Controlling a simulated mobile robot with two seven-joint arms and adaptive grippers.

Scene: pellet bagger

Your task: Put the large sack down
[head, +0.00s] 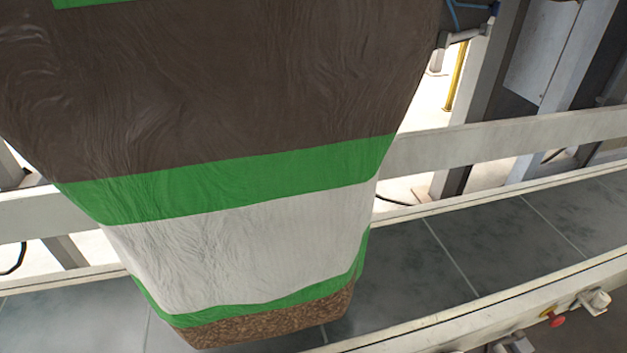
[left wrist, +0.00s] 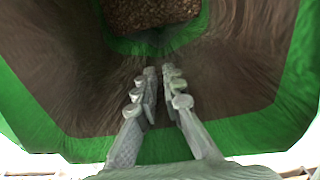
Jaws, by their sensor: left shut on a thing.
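The large sack (head: 205,100) fills the left and middle of the head view. It is dark brown with green bands, a white panel and a brown pellet-patterned lower end. It hangs upright, slightly tilted, in front of the conveyor (head: 460,245), and its lower end overlaps the belt in the picture. I cannot tell whether it touches the belt. In the left wrist view my left gripper (left wrist: 158,75) is shut on the sack (left wrist: 235,65), its fingers reaching into the folded brown and green material. The sack hides whatever is behind it in the head view. My right gripper is not in view.
The conveyor has dark panels and pale side rails (head: 500,135). A red knob (head: 555,320) and fittings sit on its near rail at the lower right. A grey machine frame (head: 560,50) and a yellow post (head: 456,75) stand behind. The belt to the sack's right is clear.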

